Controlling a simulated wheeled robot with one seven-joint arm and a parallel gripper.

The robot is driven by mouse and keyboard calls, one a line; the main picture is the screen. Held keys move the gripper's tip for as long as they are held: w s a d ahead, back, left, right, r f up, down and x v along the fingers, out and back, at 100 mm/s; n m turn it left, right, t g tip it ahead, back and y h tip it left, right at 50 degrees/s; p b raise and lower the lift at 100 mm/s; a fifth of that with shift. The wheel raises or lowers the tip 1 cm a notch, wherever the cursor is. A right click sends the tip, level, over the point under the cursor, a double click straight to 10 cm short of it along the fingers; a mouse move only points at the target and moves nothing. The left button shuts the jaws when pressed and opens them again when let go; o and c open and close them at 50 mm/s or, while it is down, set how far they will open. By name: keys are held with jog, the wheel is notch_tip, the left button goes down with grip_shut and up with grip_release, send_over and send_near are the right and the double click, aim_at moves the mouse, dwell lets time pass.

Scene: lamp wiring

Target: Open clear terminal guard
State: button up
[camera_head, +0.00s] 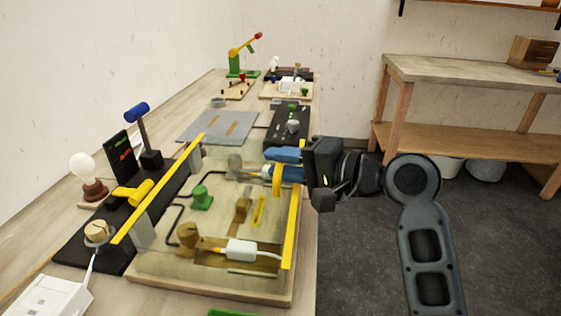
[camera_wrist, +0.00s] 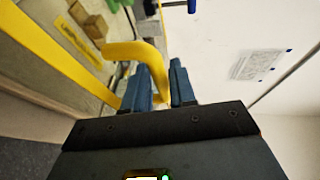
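The clear terminal guard (camera_head: 222,222) spans the wooden wiring board, with a yellow edge strip (camera_head: 160,186) at the left and another (camera_head: 292,228) at the right. A curved yellow handle (camera_head: 277,182) stands at its right side. It also shows in the wrist view (camera_wrist: 135,50). My gripper (camera_head: 284,164) reaches in from the right at the handle. The fingers partly hide the handle's end.
Under the guard are a green part (camera_head: 201,198), a brass-coloured socket (camera_head: 188,235) and a white connector (camera_head: 241,250). A black panel (camera_head: 130,225) with a bulb lies to the left. A grey mat (camera_head: 218,126) and black box (camera_head: 288,123) lie behind. Floor is free to the right.

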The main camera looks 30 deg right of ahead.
jog(key=shift+w+a, duration=0.1)
jog(key=shift+w, duration=0.05)
jog(key=shift+c, duration=0.3)
grip_shut()
